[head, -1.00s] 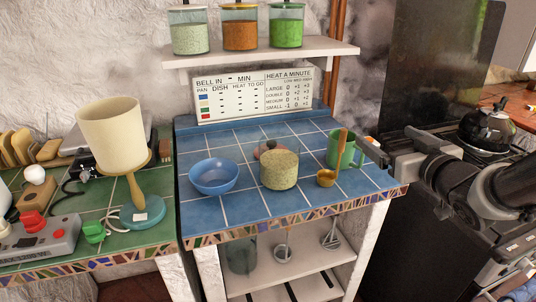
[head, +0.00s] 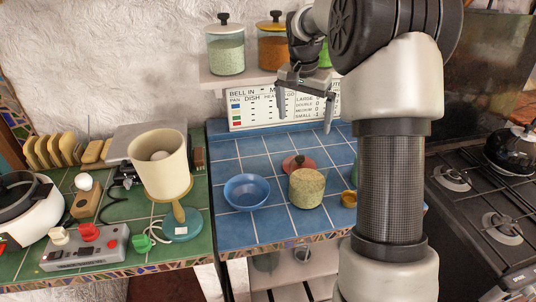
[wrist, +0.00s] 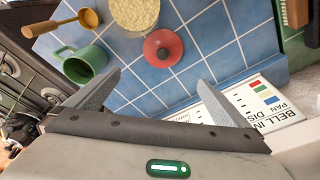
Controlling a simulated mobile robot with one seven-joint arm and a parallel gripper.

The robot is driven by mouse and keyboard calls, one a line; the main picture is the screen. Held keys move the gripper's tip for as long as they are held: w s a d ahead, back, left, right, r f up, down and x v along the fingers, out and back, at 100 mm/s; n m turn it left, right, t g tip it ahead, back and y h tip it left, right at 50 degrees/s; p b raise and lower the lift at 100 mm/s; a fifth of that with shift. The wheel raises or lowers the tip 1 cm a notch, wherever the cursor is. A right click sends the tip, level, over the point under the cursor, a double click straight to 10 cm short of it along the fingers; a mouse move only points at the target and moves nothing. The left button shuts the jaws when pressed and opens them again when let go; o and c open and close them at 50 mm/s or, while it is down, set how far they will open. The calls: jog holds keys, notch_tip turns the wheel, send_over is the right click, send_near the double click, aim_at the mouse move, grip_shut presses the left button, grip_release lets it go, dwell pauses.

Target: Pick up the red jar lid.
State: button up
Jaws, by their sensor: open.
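The red jar lid (head: 299,163) lies on the blue tiled counter (head: 232,232), just behind a glass jar of pale grain (head: 306,188) that hides part of it in the head view. In the wrist view the whole lid (wrist: 163,48) shows as a red disc with a dark knob, close beside the jar (wrist: 134,14). My gripper (head: 305,122) is open and empty. It hangs above the back of the counter in front of the printed sign, fingers pointing down, apart from the lid. In the wrist view its fingertips (wrist: 160,72) are spread on either side below the lid.
A blue bowl (head: 246,191) stands left of the jar. A green mug (wrist: 85,62) and a wooden ladle (wrist: 72,22) lie on the jar's other side. A shelf (head: 215,79) with jars and the sign (head: 243,112) back the counter. Bare tiles lie behind the bowl.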

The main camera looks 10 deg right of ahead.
jog(key=f, duration=1.1)
jog(key=shift+w+d+b, duration=0.25)
jog(key=shift+w+b, duration=0.1)
jog(key=shift+w, duration=0.05)
jog(key=shift+w+d+f, duration=0.1)
jog(key=shift+w+f, duration=0.05)
jog(key=shift+f, duration=0.85)
jog(key=shift+w+f, duration=0.2)
jog(key=shift+f, duration=0.85)
jog(key=shift+w+d+f, duration=0.1)
jog(key=shift+w+f, duration=0.05)
jog(key=shift+f, duration=0.85)
jog(key=c, duration=0.9)
jog(key=shift+r, duration=0.1)
